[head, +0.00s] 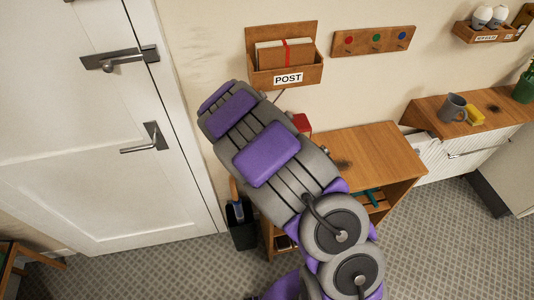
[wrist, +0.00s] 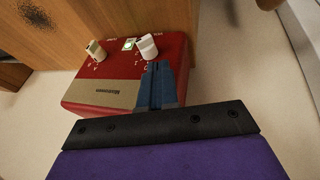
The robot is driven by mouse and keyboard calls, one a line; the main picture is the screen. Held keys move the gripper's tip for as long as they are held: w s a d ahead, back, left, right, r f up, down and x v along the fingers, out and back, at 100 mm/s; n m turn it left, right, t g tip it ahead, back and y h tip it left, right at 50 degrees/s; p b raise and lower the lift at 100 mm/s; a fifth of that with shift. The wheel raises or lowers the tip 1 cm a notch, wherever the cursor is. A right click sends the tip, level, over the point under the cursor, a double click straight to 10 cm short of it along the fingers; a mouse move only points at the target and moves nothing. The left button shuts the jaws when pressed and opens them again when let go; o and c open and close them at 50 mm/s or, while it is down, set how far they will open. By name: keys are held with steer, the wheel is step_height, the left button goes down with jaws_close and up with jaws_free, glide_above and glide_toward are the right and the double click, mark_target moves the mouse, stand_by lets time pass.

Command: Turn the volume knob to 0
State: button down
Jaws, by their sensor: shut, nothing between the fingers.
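A red box-shaped device (wrist: 178,57) with a beige front panel (wrist: 104,94) shows in the wrist view. Its top carries a cream knob (wrist: 95,48) on the left and a white knob (wrist: 148,46) on the right. Small marks ring the knobs, but I cannot read which one is volume. My gripper (wrist: 158,66) is shut and empty, its blue fingertips close to the white knob. I cannot tell whether they touch it. In the head view a red part of the device (head: 302,123) shows beside my arm, which hides the gripper and the knobs.
The device is by a wooden bench (head: 368,152) against the wall. A wooden POST holder (head: 312,75) hangs above. A white door (head: 75,130) stands left. A grey mug (head: 452,107) stands on the right-hand cabinet.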

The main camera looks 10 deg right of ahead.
steer(key=a+f+b+v, duration=0.1)
steer(key=a+b+v, duration=0.15)
steer(key=v, duration=0.85)
steer(key=shift+y, duration=0.3)
steer(key=shift+w+d+f+b, duration=0.6)
steer(key=shift+d+f+b, duration=0.55)
steer(key=shift+f, duration=1)
steer(key=shift+w+d+f+b, duration=0.6)
steer(key=shift+d+f+b, duration=0.5)
steer(key=shift+f, duration=1)
steer(key=shift+w+d+f+b, duration=0.7)
steer(key=shift+d+f, duration=0.65)
steer(key=shift+f, duration=0.8)
steer(key=shift+s+d, duration=0.15)
